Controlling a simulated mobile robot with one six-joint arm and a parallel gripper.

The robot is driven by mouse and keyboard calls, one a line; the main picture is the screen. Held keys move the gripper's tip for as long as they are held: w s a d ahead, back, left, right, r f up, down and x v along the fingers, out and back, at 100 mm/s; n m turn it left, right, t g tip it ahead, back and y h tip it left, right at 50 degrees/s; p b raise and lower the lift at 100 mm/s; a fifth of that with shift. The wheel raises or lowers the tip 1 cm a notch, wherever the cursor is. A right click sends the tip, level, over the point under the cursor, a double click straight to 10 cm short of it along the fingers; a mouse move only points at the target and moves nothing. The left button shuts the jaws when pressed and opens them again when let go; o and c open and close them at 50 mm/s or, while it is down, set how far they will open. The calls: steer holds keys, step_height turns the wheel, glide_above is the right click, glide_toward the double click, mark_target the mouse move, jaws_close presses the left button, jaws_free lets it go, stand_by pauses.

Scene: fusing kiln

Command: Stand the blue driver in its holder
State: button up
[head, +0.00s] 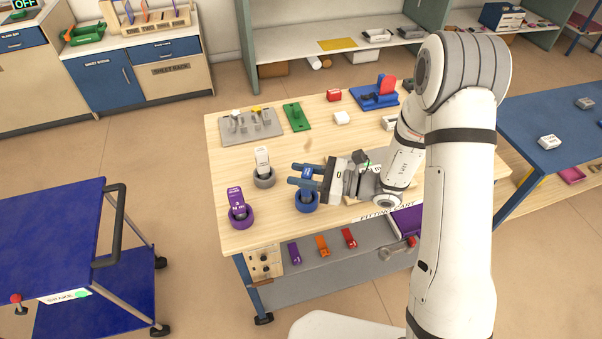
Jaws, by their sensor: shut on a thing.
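My gripper (298,175) reaches in from the right over the front part of the table, its jaws pointing left. It is shut on the blue driver (307,192), which is mostly hidden by the jaws. The blue ring-shaped holder (307,208) stands on the table directly below the jaws. The driver's lower part is at or just above the ring; I cannot tell whether it is inside it.
A purple driver (236,199) stands in a purple holder (241,220) to the left. A white driver (262,157) stands in a grey holder (264,179) behind. A grey plate (232,132) and green block (296,117) lie farther back. The wooden table's (232,240) front-left corner is clear.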

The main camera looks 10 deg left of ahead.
steer(key=shift+f, duration=0.3)
steer(key=o, duration=1.2)
steer(key=shift+c, duration=0.2)
steer(key=d+b, duration=0.2)
steer(key=d, duration=0.5)
steer(key=shift+d, duration=0.4)
steer(key=shift+r, duration=0.1)
